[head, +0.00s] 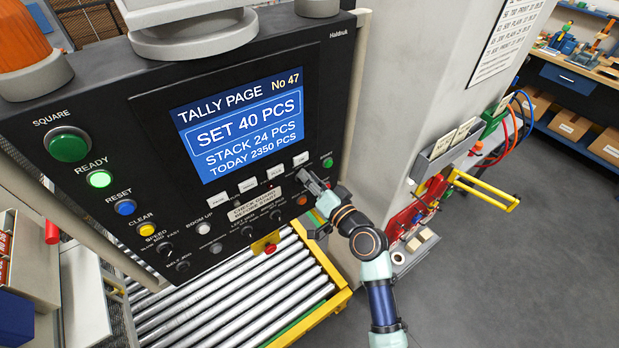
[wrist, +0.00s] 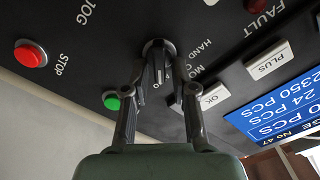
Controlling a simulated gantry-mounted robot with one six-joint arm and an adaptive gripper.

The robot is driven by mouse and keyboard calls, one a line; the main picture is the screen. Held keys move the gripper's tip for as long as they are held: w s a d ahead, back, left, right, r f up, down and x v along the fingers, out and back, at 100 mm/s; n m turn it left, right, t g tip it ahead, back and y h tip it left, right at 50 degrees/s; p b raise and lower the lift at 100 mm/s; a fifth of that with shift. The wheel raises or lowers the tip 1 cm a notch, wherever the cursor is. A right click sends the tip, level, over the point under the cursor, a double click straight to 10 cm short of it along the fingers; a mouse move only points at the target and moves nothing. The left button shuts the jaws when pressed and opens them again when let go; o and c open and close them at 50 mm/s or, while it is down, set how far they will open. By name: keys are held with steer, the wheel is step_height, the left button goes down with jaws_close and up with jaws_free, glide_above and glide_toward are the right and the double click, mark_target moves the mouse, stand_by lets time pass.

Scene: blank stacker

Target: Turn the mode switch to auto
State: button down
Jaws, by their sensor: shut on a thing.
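The mode switch (wrist: 153,48) is a dark round knob on the black control panel, at the upper middle of the wrist view. The lettering "HAND" and part of "MO" stand to its right, and "JOG" to its upper left. My gripper (wrist: 159,76) is shut on the knob, one finger on each side. The fingers hide part of the knob and its surrounding lettering, so I cannot tell which position it points to. In the head view my gripper (head: 310,180) reaches the panel below the screen's right corner and covers the switch.
A red STOP button (wrist: 30,54) and a green button (wrist: 111,100) lie left of the fingers in the wrist view. The OK key (wrist: 211,96) is close on the right. The blue tally screen (head: 243,124) is above my gripper; a roller conveyor (head: 235,300) lies below.

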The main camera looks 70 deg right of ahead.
stand_by(0.4)
steer(key=c, duration=1.2)
jaws_free()
steer(key=shift+s, duration=0.15)
steer(key=v, duration=1.2)
